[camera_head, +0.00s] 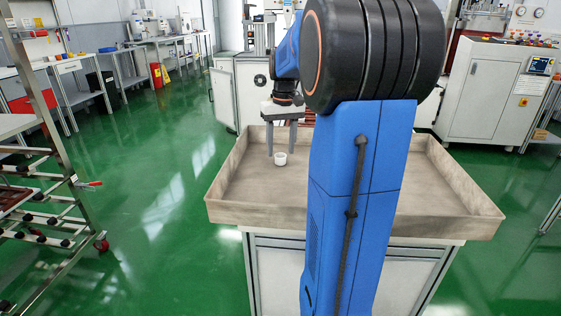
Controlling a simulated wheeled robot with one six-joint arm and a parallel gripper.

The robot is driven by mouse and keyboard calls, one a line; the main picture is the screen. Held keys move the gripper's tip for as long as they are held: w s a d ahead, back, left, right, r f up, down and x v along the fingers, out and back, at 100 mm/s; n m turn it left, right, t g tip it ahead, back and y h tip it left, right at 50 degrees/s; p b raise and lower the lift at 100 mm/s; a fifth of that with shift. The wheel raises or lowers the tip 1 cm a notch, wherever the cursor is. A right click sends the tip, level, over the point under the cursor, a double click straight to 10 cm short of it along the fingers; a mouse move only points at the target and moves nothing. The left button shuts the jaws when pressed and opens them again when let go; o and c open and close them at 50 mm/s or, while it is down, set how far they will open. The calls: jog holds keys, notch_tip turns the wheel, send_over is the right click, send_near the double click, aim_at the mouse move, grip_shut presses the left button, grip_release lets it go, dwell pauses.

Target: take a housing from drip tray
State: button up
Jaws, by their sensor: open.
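The drip tray (236,213) is a wide beige tray with raised walls on a white cabinet. My blue arm hides the middle of the tray, so other housings there would not show.
A white machine cabinet (487,95) stands behind on the right. Another white cabinet (222,97) is behind the tray. A metal rack (60,190) stands at the left. The green floor (150,240) between rack and tray is clear. The visible tray floor is otherwise bare.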

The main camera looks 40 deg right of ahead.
jog(key=shift+f, duration=1.1)
jog(key=c, duration=1.1)
